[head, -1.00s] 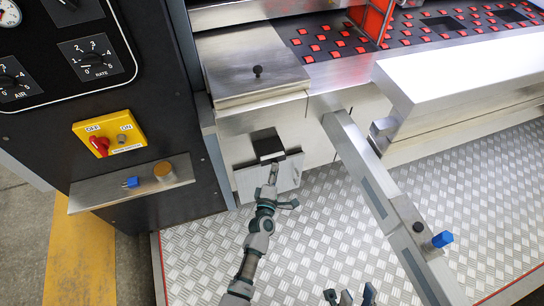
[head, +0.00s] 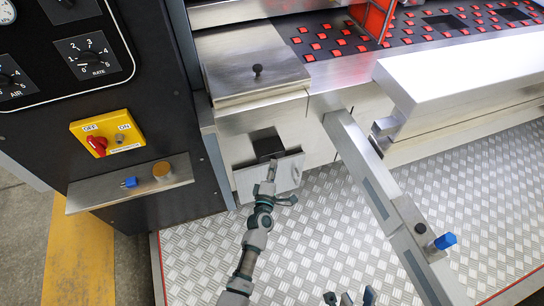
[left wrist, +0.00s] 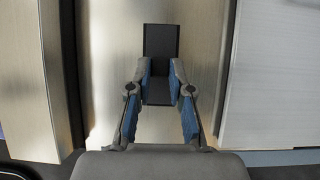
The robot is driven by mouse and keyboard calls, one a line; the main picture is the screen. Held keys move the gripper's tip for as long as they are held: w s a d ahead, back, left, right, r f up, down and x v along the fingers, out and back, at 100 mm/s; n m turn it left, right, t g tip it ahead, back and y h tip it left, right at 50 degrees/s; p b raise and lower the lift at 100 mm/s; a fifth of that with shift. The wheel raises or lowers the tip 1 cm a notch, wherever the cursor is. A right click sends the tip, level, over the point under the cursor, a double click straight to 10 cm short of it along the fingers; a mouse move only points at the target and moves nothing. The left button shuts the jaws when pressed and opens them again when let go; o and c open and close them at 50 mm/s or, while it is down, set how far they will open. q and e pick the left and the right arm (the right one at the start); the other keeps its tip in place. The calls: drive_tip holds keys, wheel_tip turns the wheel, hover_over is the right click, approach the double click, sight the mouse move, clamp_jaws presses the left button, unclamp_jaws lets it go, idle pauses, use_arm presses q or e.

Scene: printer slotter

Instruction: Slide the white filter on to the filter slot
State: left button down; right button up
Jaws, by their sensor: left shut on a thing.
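A pale plate, which looks like the white filter (head: 287,174), is at the lower front of the machine's left block, just below a dark square slot (head: 266,146). My left gripper (head: 269,178) is at the plate, its fingers closed on it. In the left wrist view, my left fingertips (left wrist: 160,82) flank a dark piece in line with a dark opening (left wrist: 161,40). How far the filter sits in the slot cannot be told. My right gripper (head: 350,298) shows only its fingertips at the bottom edge, spread apart and empty.
A long metal bar (head: 385,205) with a blue knob slants down right of the slot. A white beam (head: 460,80) lies further right. A metal shelf (head: 130,183) and a yellow switch box (head: 107,133) are on the left. The tread-plate floor (head: 320,240) is clear.

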use_arm(q)
drive_tip(key=c, duration=1)
unclamp_jaws()
drive_tip(key=shift+o, duration=0.2)
